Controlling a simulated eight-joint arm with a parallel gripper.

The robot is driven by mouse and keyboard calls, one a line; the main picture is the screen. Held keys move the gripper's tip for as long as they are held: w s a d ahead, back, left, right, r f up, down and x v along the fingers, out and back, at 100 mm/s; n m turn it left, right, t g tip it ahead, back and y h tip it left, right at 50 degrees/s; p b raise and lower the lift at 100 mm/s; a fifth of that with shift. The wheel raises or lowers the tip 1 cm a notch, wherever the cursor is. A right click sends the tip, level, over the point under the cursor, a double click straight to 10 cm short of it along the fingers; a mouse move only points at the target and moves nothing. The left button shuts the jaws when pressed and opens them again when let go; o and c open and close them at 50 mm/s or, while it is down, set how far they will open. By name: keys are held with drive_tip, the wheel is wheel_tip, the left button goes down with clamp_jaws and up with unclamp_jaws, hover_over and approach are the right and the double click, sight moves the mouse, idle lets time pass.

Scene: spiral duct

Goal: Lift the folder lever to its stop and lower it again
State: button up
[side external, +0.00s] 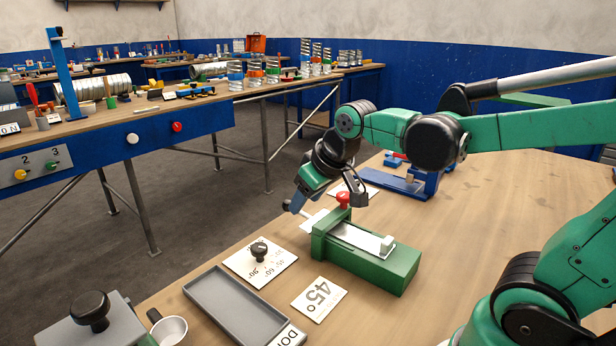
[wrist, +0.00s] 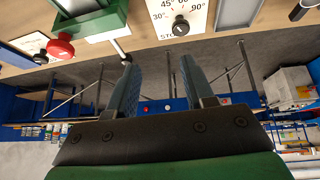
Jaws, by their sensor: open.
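In the wrist view the lever (wrist: 119,44) shows at the tip of the left finger, partly hidden. My gripper (side external: 297,206) is beside the lever's outer end, fingers pointing down and left. In the wrist view my gripper (wrist: 158,66) is open, with nothing between its fingers. Whether a finger touches the lever I cannot tell.
An angle card with a black knob (side external: 258,249) lies left of the folder. A 45° card (side external: 319,300) and a grey tray (side external: 190,288) are in front. A blue device (side external: 400,186) stands behind. Bare wood is to the right.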

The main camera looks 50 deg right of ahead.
drive_tip(key=s+a+f+t+y, duration=0.1)
drive_tip(key=s+a+f, duration=0.1)
drive_tip(key=s+a, duration=0.2)
drive_tip(key=shift+s+n, duration=0.3)
drive_tip(key=shift+s, duration=0.3)
drive_tip(key=shift+a, duration=0.1)
drive_tip(key=shift+r, duration=0.1)
drive_tip(key=c, duration=0.3)
drive_tip(key=shift+w+r, duration=0.2)
drive_tip(key=c, duration=0.4)
drive_tip(key=w+d+r+n+g, duration=0.1)
drive_tip(key=w+n, duration=0.1)
drive_tip(key=w+d+r+n, duration=0.1)
drive_tip(key=w+r+n, duration=0.1)
drive_tip(key=n, duration=0.1)
drive_tip(key=w+d+r+n+g+h, duration=0.1)
drive_tip(key=w+d+r+n, duration=0.1)
drive_tip(key=shift+w+d+n+g, duration=0.1)
drive_tip(key=shift+w+n+g, duration=0.2)
drive_tip(key=shift+w, duration=0.05)
clamp_jaws()
drive_tip(key=n+g+h, duration=0.1)
drive_tip(key=n+g, duration=0.2)
drive_tip(key=n, duration=0.7)
hover_over(302, 214)
drive_tip(key=a, duration=0.3)
drive_tip(key=x, duration=1.4)
drive_tip(key=shift+s+d, duration=0.25)
